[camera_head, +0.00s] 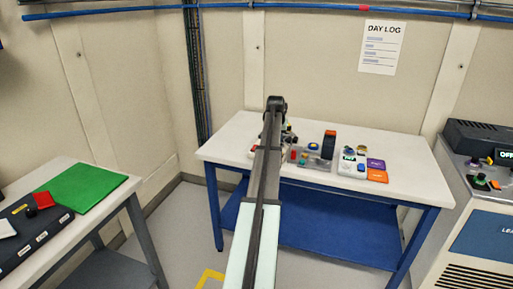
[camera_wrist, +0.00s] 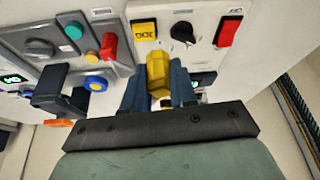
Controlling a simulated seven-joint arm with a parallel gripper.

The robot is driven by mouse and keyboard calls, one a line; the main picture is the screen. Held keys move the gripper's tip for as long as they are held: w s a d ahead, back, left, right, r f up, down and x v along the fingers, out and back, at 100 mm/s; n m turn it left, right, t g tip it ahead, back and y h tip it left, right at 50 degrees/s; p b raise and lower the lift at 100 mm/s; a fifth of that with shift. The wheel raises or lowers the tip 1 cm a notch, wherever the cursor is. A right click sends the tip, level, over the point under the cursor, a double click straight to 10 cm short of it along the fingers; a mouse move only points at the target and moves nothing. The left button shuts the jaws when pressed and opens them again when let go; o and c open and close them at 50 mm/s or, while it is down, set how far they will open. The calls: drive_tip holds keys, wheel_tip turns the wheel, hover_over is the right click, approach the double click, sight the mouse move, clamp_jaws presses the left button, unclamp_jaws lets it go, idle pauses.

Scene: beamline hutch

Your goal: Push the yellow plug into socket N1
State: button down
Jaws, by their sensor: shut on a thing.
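In the wrist view, my gripper (camera_wrist: 160,88) has its two dark blue fingers shut on the yellow plug (camera_wrist: 158,72). The plug's body sticks out past the fingertips, in front of a pale panel (camera_wrist: 205,12). Whether its far end touches anything cannot be told. No socket marked N1 can be made out in either view. In the head view, my own arm covers the gripper and the plug over the left part of the white table.
The pale panel carries a yellow block (camera_wrist: 144,30), a black knob (camera_wrist: 182,33) and a red switch (camera_wrist: 228,31). A grey panel (camera_wrist: 18,28) with knob and buttons lies left. The white table (camera_head: 405,178) has free room at right. A black upright piece (camera_head: 329,146) stands on it.

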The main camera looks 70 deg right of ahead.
drive_tip(key=d+r+m+g, duration=0.2)
drive_tip(key=d+m, duration=0.2)
drive_tip(key=d, duration=0.6)
drive_tip(key=shift+d+m, duration=0.2)
drive_tip(key=shift+m, duration=0.2)
drive_tip(key=shift+f, duration=0.1)
drive_tip(key=shift+f, duration=0.1)
drive_tip(key=shift+f, duration=3.25)
drive_tip(key=shift+f, duration=0.55)
